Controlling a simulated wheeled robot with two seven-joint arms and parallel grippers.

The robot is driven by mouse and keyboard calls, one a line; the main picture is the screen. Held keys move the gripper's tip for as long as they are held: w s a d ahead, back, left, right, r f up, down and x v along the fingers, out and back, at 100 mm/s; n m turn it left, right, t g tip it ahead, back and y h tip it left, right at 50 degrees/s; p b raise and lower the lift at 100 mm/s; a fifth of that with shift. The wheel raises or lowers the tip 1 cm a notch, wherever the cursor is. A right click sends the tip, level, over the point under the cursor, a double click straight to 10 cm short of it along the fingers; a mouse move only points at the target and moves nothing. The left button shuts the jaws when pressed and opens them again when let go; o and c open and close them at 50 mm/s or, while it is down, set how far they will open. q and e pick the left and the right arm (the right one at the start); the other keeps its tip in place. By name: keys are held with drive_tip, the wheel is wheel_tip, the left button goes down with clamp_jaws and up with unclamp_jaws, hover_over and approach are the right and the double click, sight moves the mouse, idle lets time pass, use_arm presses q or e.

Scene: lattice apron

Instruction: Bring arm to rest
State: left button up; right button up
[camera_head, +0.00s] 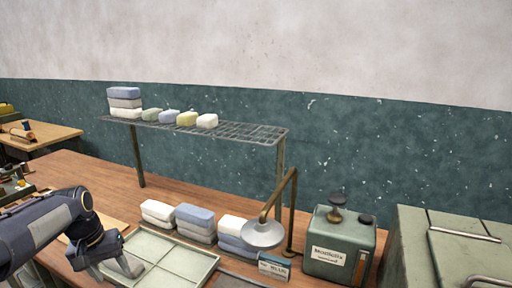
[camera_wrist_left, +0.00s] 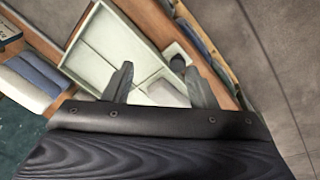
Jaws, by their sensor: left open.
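My left arm comes in from the left in the head view. Its gripper (camera_head: 122,268) is low, at the near left edge of a pale green divided tray (camera_head: 205,272) on the wooden bench. In the left wrist view the two fingers of the gripper (camera_wrist_left: 160,88) stand apart with nothing held between them. The tray (camera_wrist_left: 92,58) shows beyond the fingertips there. I cannot tell whether a finger touches the tray. My right gripper is in neither view.
Folded cloth stacks (camera_head: 196,216) lie behind the tray. A wire rack (camera_head: 240,131) above holds more folded bundles. Bare bench (camera_head: 95,178) lies at the back left.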

use_arm(q)
drive_tip(key=s+d+r+m+t+h, duration=0.1)
drive_tip(key=s+d+r+t+h, duration=0.2)
drive_tip(key=s+d, duration=0.8)
drive_tip(key=s+d+f+m, duration=0.1)
drive_tip(key=s+d+f, duration=0.1)
drive_tip(key=s, duration=0.4)
drive_tip(key=s+d+f+t, duration=0.1)
drive_tip(key=s+d+f, duration=0.1)
drive_tip(key=s+d, duration=0.2)
drive_tip(key=shift+s+d+m, duration=0.4)
drive_tip(key=shift+s, duration=0.45)
drive_tip(key=shift+r, duration=0.1)
